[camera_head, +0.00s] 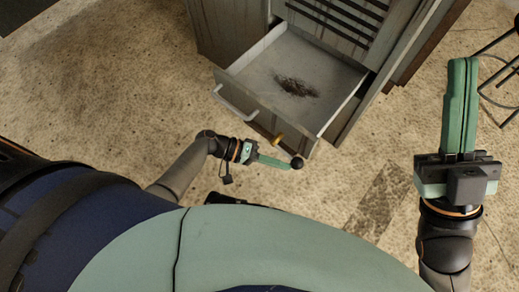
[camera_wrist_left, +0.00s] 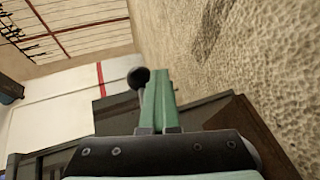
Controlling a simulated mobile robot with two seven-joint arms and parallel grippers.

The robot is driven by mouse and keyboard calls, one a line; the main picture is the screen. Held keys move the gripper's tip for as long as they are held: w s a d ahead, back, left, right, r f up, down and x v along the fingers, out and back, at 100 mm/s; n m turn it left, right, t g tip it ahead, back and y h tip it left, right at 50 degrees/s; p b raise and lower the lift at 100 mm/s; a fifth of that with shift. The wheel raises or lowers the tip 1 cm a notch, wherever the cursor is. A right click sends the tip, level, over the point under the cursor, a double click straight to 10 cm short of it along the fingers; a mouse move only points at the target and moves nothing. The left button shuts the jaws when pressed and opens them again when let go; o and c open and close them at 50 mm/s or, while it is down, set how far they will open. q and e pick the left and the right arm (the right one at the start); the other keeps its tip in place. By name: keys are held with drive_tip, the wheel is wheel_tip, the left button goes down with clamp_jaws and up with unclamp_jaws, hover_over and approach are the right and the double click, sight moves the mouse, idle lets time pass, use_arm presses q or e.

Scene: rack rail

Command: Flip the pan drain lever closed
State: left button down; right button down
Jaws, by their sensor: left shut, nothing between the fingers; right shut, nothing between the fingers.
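The pan (camera_head: 335,77) is a grey, drawer-like tray pulled out of the cabinet, with a dark heap in it. A small brass fitting (camera_head: 278,139) sticks out of its front. A black ball knob (camera_head: 297,163), apparently the drain lever's end, shows just below the pan's front. My left gripper (camera_head: 286,164) is shut and empty, with its green fingertips right at the knob. In the left wrist view the knob (camera_wrist_left: 138,77) is just left of the fingertips (camera_wrist_left: 158,75); whether they touch is unclear. The lever's shaft is mostly hidden. My right gripper (camera_head: 462,65) is shut and empty, far right of the pan.
The cabinet (camera_head: 225,28) with dark slats stands behind the pan. A white handle (camera_head: 235,105) juts from the pan's front, left of the brass fitting. A black metal stool (camera_head: 503,70) stands at the right edge. The speckled floor (camera_head: 110,90) to the left is clear.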

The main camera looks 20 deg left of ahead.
use_arm(q)
drive_tip(key=shift+r, duration=0.1)
drive_tip(key=p+v, duration=0.2)
drive_tip(key=v, duration=1)
drive_tip(key=shift+a+p, duration=0.25)
drive_tip(key=shift+p, duration=0.1)
